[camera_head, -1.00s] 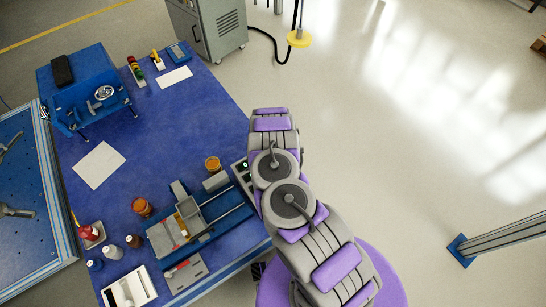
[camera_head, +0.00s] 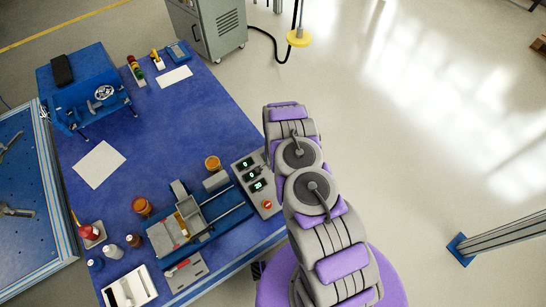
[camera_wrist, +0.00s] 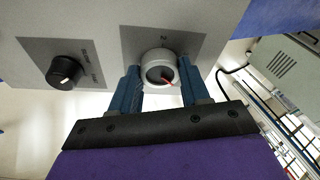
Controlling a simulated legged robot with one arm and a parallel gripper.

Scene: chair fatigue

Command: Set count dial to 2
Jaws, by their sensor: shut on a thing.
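The grey control box (camera_head: 268,193) stands at the table's right edge in the head view, with three green displays that seem to read 0, 0 and 30, and a red button. In the wrist view, my gripper (camera_wrist: 160,78) is shut on a pale round dial (camera_wrist: 153,55) on the box's side, one blue finger on either side of it. A thin red pointer shows at the dial's middle. A black knob (camera_wrist: 64,71) sits to the left on its own dark plate. My gripper is hidden in the head view.
The blue table (camera_head: 150,190) also holds a fixture with rails (camera_head: 205,225) left of the box, an orange-brown jar (camera_head: 212,163) and a blue machine with a handwheel (camera_head: 88,95). A grey cabinet (camera_head: 208,28) stands behind. The floor on the right is mostly clear.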

